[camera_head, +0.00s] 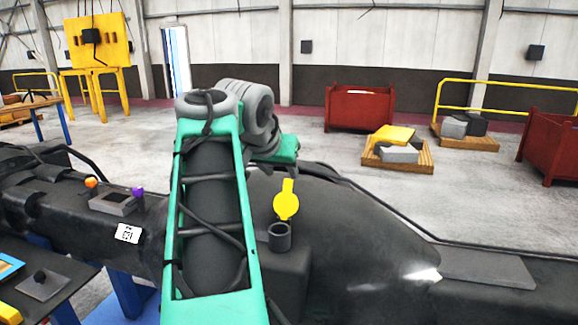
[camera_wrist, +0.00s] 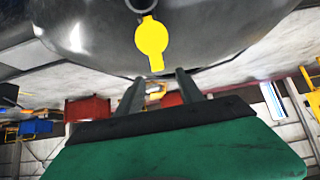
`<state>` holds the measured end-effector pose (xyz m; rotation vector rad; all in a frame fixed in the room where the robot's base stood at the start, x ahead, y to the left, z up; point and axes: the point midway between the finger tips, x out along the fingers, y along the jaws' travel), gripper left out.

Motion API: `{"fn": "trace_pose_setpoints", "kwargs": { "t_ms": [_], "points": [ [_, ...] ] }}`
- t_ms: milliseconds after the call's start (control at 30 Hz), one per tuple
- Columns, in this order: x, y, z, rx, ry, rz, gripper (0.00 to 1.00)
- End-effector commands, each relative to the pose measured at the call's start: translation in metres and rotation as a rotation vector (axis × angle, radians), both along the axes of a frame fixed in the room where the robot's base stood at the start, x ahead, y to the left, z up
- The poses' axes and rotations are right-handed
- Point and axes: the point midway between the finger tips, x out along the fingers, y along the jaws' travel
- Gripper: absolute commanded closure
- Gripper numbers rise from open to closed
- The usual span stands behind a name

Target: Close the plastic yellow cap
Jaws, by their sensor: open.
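The yellow cap (camera_head: 286,205) stands open, its round disc and narrow tab rising behind a short dark filler neck (camera_head: 279,238) on the black casting. In the wrist view the yellow cap (camera_wrist: 151,38) lies just beyond my fingertips, its tab pointing toward the gap between them. The neck's rim (camera_wrist: 140,6) is partly cut off at the top edge. My gripper (camera_wrist: 160,84) is open, with two dark fingers apart and nothing between them. In the head view my green arm stands left of the cap, and its wrist is above and behind it; the fingers are hard to make out.
The large black casting (camera_head: 350,225) fills the foreground. An orange knob (camera_head: 91,182) and a purple knob (camera_head: 137,191) sit on it at left. Red bins (camera_head: 360,108) and a loaded pallet (camera_head: 398,160) stand on the floor behind. The space right of the cap is clear.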

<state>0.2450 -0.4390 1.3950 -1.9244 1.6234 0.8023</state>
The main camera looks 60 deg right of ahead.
Motion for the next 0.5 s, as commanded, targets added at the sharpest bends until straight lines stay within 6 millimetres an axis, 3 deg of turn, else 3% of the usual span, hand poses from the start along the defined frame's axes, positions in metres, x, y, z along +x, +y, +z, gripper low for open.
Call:
{"fn": "trace_pose_setpoints", "kwargs": {
  "t_ms": [500],
  "points": [
    [0.003, -0.055, -0.051, -0.002, -0.002, -0.016, 0.56]
  ]
}}
